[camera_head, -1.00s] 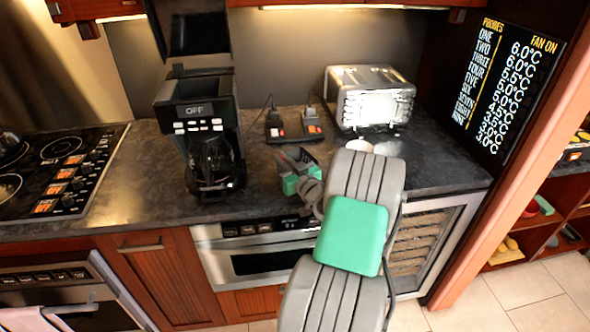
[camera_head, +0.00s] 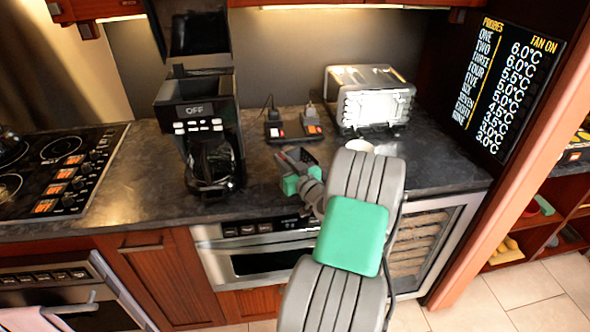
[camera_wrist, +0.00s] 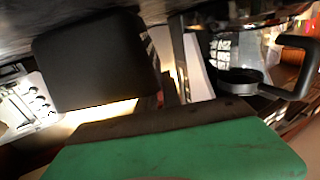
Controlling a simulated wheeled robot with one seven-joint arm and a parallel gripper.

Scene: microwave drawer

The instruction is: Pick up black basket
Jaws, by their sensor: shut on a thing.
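My gripper (camera_head: 297,165) is over the front of the dark counter, right of the coffee maker (camera_head: 208,130). Its jaws are shut on a small dark thing, which I take to be the black basket. My green jaws and the arm hide much of it, and its shape is not clear. In the wrist view a green part of my gripper fills the bottom. A black block shows at upper left there; I cannot tell whether it is the basket or a finger. The glass carafe (camera_wrist: 238,80) with its black handle stands behind.
Two small dark devices with plugs (camera_head: 292,125) lie at the back of the counter. A silver toaster oven (camera_head: 373,98) stands at right, and a cooktop (camera_head: 62,165) is at left. The microwave drawer (camera_head: 262,260) below the counter is closed. Bare counter (camera_head: 140,165) lies left of the coffee maker.

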